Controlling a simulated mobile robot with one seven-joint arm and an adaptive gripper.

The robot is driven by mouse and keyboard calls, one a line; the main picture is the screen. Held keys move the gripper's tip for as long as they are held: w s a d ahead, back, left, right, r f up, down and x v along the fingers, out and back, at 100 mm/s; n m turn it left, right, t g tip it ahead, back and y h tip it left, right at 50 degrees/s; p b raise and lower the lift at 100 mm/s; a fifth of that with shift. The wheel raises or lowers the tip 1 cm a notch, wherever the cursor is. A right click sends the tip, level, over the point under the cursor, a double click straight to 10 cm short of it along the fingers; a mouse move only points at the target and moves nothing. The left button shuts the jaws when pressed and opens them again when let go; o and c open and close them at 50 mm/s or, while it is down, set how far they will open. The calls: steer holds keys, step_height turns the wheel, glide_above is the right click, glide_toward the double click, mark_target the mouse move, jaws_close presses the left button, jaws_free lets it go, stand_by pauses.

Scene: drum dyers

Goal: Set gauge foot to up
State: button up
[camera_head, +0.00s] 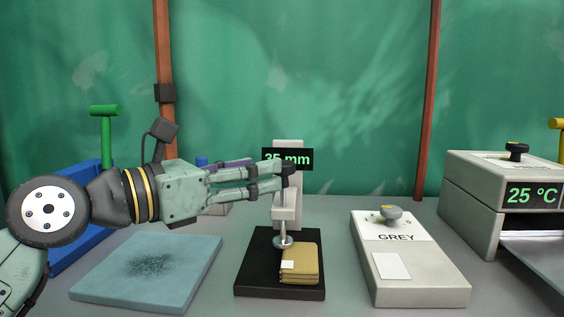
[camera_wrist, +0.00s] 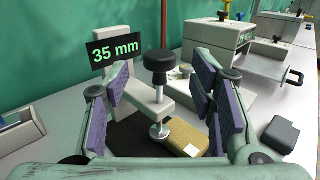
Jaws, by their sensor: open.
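The thickness gauge (camera_head: 289,214) stands on a black base plate (camera_head: 252,272) in the middle of the table, its display (camera_wrist: 116,50) reading 35 mm. Its metal foot (camera_head: 284,241) is a round disc on a spindle, beside a folded tan cloth (camera_head: 300,262). In the wrist view the spindle carries a black knob (camera_wrist: 158,61) on top, and the foot (camera_wrist: 159,131) is below, near the cloth (camera_wrist: 185,137). My gripper (camera_wrist: 160,100) is open, its purple-padded fingers on either side of the knob and spindle. In the head view my gripper (camera_head: 288,174) hides the knob.
A blue pad (camera_head: 150,268) lies left of the gauge. A grey box with a dial marked GREY (camera_head: 409,262) stands right of it. A 25 °C machine (camera_head: 500,197) is farther right. A blue apparatus with a green handle (camera_head: 104,112) is behind my arm.

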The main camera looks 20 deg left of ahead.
mark_target(283, 162)
steer(key=x, duration=0.6)
steer(key=shift+w+d+p, duration=0.1)
steer(key=shift+w+p, duration=0.1)
steer(key=shift+p, duration=0.15)
jaws_close()
stand_by(0.3)
